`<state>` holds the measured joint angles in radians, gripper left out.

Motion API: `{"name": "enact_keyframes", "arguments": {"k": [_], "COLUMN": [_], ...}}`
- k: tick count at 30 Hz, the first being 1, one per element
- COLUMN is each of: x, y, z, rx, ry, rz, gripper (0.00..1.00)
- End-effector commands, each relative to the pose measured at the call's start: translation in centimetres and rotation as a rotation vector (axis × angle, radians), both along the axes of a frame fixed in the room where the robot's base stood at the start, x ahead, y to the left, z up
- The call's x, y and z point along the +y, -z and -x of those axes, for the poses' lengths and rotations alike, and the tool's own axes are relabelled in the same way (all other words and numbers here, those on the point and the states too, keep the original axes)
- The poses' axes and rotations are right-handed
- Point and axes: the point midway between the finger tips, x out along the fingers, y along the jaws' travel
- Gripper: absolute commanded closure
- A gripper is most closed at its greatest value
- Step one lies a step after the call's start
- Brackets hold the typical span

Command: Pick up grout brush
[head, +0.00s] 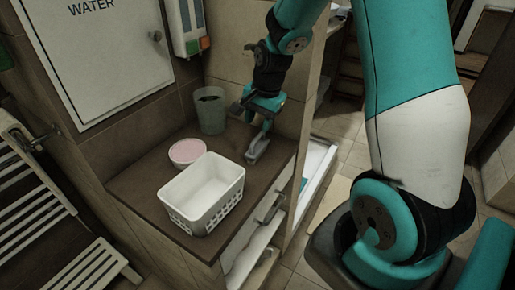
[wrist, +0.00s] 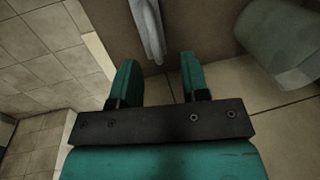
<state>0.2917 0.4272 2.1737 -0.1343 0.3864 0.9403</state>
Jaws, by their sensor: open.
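The grout brush (head: 257,149) looks like a slim grey object on the brown counter (head: 136,188), near its right edge. Its upper part is partly hidden by my gripper in the head view. My gripper (head: 263,110) is over the back right of the counter, close to the brush. In the wrist view the two teal fingers of my gripper (wrist: 157,62) are apart with nothing held between them. A long grey piece of the brush (wrist: 149,28) shows just beyond the fingertips, between their lines. I cannot tell whether the fingers touch it.
A grey-green cup (head: 211,112) stands left of my gripper, and also shows in the wrist view (wrist: 282,38). A pink bowl (head: 187,152) and a white basket (head: 203,191) stand further left and in front. A wall dispenser (head: 188,28) hangs behind.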

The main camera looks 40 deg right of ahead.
Motion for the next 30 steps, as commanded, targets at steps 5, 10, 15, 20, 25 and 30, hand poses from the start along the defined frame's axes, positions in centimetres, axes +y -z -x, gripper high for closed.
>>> {"name": "enact_keyframes", "arguments": {"k": [5, 10, 15, 20, 25, 30], "x": [0.1, 0.3, 0.4, 0.4, 0.4, 0.4], "y": [1.5, 3.3, 5.9, 6.8, 6.7, 6.7], "z": [-0.2, 0.0, -0.2, -0.5, -0.5, -0.5], "rx": [0.0, 0.005, 0.003, -0.001, -0.001, -0.001], "ry": [-0.001, -0.002, -0.003, -0.002, -0.002, -0.002], "rz": [0.0, -0.002, -0.002, 0.0, 0.0, 0.0], "gripper": [0.58, 0.58, 0.58, 0.58, 0.58, 0.97]}}
